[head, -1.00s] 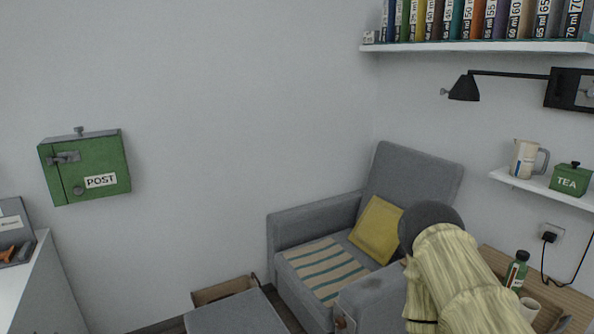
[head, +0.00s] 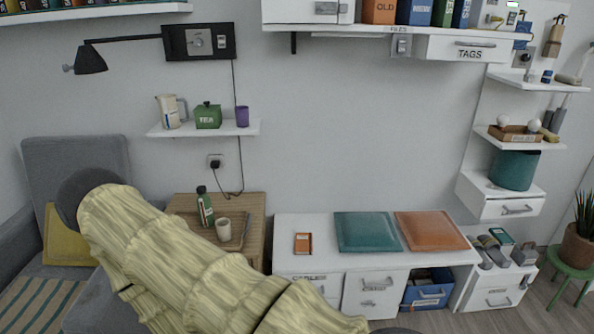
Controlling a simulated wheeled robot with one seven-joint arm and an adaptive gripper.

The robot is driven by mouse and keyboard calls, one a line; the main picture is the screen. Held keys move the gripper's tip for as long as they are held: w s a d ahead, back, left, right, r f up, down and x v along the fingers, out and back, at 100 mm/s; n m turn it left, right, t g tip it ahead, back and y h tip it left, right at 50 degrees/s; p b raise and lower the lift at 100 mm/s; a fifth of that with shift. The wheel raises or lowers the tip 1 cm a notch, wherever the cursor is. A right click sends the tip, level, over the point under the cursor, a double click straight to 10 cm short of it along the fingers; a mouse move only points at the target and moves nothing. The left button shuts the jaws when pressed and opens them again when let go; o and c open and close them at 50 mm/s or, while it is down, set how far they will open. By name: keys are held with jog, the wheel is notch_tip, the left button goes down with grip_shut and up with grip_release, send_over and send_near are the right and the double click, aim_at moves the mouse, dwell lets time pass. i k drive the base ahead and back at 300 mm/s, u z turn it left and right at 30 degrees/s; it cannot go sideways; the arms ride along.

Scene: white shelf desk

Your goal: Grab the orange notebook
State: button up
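A small orange notebook-like item (head: 303,243) with a pale label lies flat on the left part of the low white bench top (head: 315,262), left of a teal cushion. Nothing touches it. My arm, in a pale yellow ribbed sleeve, crosses the lower left of the head view, in front of the armchair and side table. The gripper itself does not show, so whether it holds anything is hidden.
A teal cushion (head: 367,232) and an orange cushion (head: 431,230) lie on the bench. A wooden side table (head: 255,215) with a green bottle (head: 204,207) and a cup (head: 223,228) stands left. Shelves hang above. A potted plant (head: 580,240) stands far right.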

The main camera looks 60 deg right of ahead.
aim_at(303, 244)
jog(key=z, duration=1.3)
jog(key=i, duration=1.8)
jog(key=z, duration=0.7)
